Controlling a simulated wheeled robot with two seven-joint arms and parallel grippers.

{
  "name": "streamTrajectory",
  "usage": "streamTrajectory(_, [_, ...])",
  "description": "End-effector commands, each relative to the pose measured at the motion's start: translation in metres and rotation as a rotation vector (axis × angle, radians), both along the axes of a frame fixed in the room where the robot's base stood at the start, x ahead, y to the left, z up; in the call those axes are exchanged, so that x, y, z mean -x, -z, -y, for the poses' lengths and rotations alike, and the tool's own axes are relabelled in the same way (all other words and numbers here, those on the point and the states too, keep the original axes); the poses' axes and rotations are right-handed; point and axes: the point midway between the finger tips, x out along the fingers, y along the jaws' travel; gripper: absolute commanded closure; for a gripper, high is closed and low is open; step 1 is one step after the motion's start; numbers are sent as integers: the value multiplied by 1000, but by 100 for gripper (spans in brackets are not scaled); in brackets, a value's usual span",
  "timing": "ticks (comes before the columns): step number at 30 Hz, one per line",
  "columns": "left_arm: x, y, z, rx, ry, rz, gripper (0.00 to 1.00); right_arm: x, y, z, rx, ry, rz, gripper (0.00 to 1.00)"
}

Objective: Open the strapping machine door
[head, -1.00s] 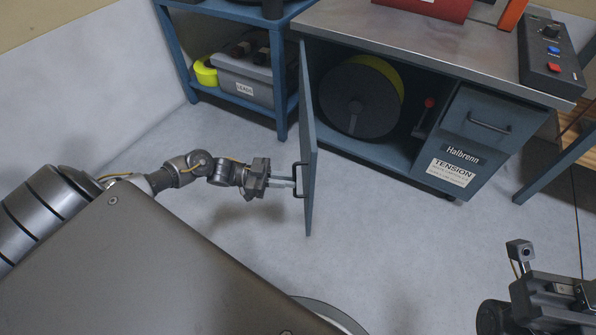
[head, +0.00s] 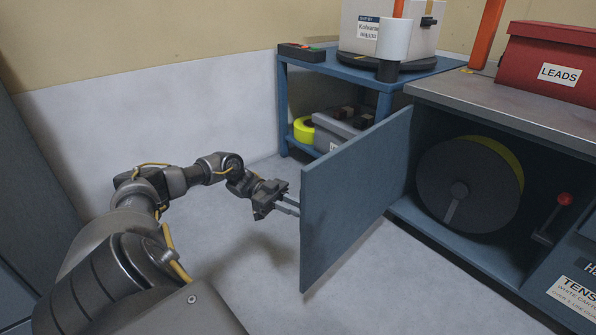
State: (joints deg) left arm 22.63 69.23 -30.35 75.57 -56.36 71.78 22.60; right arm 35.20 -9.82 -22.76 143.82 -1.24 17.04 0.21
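The blue cabinet door (head: 355,195) of the strapping machine (head: 510,98) stands wide open. It swings out to the left of the compartment, with its inner face toward me. Its handle is hidden behind it. My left gripper (head: 288,204) is at the door's free edge. Its two fingers reach behind that edge, so the tips are hidden and I cannot tell whether they hold the handle. My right gripper is out of view.
Inside the cabinet are a dark reel (head: 468,187) with a yellow rim and a red-knobbed lever (head: 553,217). A blue shelf unit (head: 345,69) stands behind the door. A red box (head: 548,60) sits on the machine top. Grey floor (head: 365,295) is clear in front.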

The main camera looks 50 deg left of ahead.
Motion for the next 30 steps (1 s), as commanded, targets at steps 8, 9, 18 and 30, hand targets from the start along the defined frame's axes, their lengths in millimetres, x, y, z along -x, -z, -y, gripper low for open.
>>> streamTrajectory(8, [-8,-5,-6,-9,-20,28,100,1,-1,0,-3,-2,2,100])
streamTrajectory(9, [-8,-5,-6,-9,-20,28,100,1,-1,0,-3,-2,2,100])
streamTrajectory(18, [-5,-4,-8,-7,-21,25,67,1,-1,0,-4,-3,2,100])
streamTrajectory(30, [-2,-3,-7,-5,-18,19,67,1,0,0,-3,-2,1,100])
